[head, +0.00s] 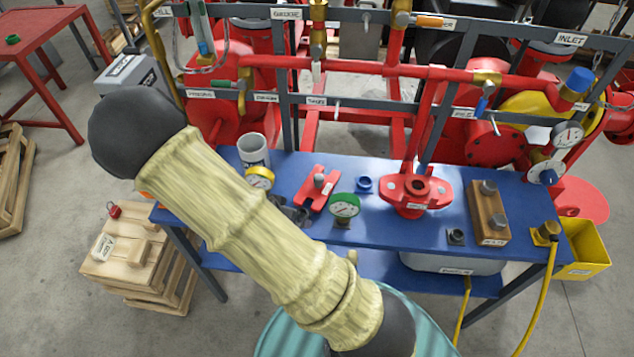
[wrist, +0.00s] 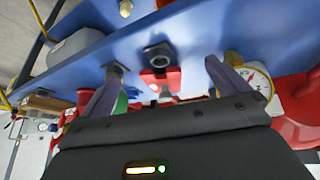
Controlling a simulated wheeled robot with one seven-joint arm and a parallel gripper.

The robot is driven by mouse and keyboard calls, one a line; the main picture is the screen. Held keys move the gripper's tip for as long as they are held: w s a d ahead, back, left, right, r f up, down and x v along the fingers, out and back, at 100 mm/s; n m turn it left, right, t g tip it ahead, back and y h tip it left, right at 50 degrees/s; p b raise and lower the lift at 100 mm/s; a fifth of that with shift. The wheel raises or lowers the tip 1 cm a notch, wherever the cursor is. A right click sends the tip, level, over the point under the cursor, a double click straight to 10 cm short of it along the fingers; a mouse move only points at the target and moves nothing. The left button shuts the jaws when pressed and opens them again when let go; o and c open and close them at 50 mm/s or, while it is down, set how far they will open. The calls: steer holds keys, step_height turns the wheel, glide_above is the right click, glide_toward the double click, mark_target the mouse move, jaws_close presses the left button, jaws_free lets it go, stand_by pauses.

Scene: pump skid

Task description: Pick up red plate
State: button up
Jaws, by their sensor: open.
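The red plate (head: 317,188) lies on the blue bench, left of centre in the head view. It has a silver knob on top and a small white label. In the wrist view, a red piece that looks like this plate (wrist: 160,82) shows between my fingers, partly hidden by the gripper body. My gripper (wrist: 163,68) is open, with a finger on each side of the red piece and nothing seen held. I cannot tell whether the fingers touch it. In the head view my arm covers the bench's left front and mostly hides my gripper.
On the blue bench (head: 385,232) stand a green-rimmed gauge (head: 345,207), a yellow gauge (head: 260,178), a grey cup (head: 253,150), a blue ring (head: 365,184), a red flange (head: 415,190) and a wooden block (head: 489,212). Red pump pipework rises behind. A yellow bin (head: 587,252) stands right.

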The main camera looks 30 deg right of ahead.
mark_target(309, 193)
steer(key=w+d+r+m+t+h, duration=0.1)
steer(key=h, duration=0.1)
steer(key=w+d+r+m+t+h+p, duration=0.1)
steer(key=w+t+h, duration=0.1)
steer(key=shift+w+d+r, duration=0.2)
steer(key=shift+d+r, duration=0.2)
steer(key=shift+h+p, duration=0.3)
steer(key=p+x, duration=0.3)
steer(key=x, duration=0.8)
steer(key=shift+w+d+f, duration=0.1)
steer(key=shift+d, duration=0.15)
steer(key=shift+w+d+f, duration=0.15)
steer(key=shift+d+f, duration=0.05)
steer(key=shift+f, duration=0.1)
